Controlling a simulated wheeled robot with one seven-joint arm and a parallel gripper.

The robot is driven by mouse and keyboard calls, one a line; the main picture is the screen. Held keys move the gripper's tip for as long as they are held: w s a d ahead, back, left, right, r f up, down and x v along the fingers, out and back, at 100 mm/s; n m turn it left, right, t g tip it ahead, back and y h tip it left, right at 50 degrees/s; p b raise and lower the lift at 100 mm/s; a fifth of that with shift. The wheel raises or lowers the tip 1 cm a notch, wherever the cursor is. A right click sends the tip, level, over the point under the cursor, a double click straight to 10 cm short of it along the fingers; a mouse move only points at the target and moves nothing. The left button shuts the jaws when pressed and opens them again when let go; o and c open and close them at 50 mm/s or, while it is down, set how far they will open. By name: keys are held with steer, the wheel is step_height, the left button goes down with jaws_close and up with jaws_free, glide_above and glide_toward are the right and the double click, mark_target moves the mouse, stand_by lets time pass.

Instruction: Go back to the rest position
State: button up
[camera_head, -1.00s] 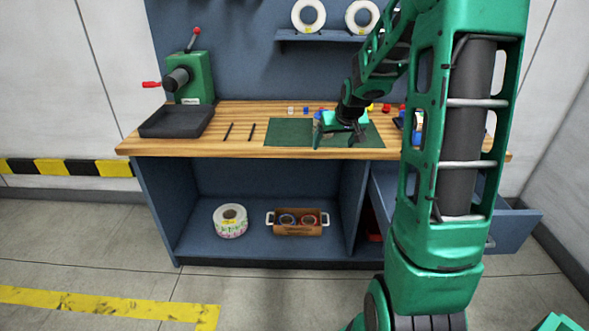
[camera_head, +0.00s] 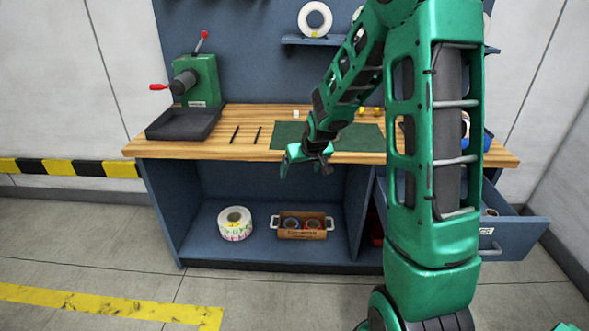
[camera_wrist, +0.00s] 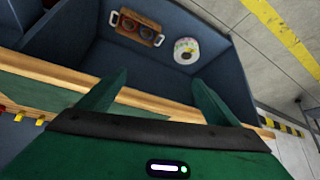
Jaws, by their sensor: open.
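My gripper (camera_head: 305,168) is open and empty, in front of the workbench's front edge and just below the top in the head view. Its two green fingers stand well apart in the wrist view (camera_wrist: 160,95), with nothing between them but the bench edge and the shelf below. The wooden bench top (camera_head: 215,147) carries a dark green mat (camera_head: 360,137), partly hidden behind my arm.
A green rewinder (camera_head: 197,80) with red handles and a black tray (camera_head: 183,122) stand at the left. The lower shelf holds a label roll (camera_head: 236,223) and a brown crate (camera_head: 302,234). A drawer (camera_head: 515,236) stands open at the right. The floor in front is clear.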

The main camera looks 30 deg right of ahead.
steer(key=s+d+r+m+g, duration=0.15)
steer(key=s+r, duration=0.25)
steer(key=s, duration=0.5)
steer(key=s+d+r+g, duration=0.1)
steer(key=s+r+g, duration=0.15)
steer(key=s, duration=0.65)
steer(key=s+a+r+m+g, duration=0.1)
steer(key=s+a+r, duration=0.1)
steer(key=s, duration=0.8)
steer(key=s+a+r+m+g+y, duration=0.1)
steer(key=s+r, duration=0.1)
steer(key=s, duration=0.9)
steer(key=shift+s+a+m, duration=0.3)
steer(key=shift+a+m, duration=0.05)
steer(key=shift+w+f+g, duration=0.25)
steer(key=shift+w+g, duration=0.05)
steer(key=shift+w, duration=0.35)
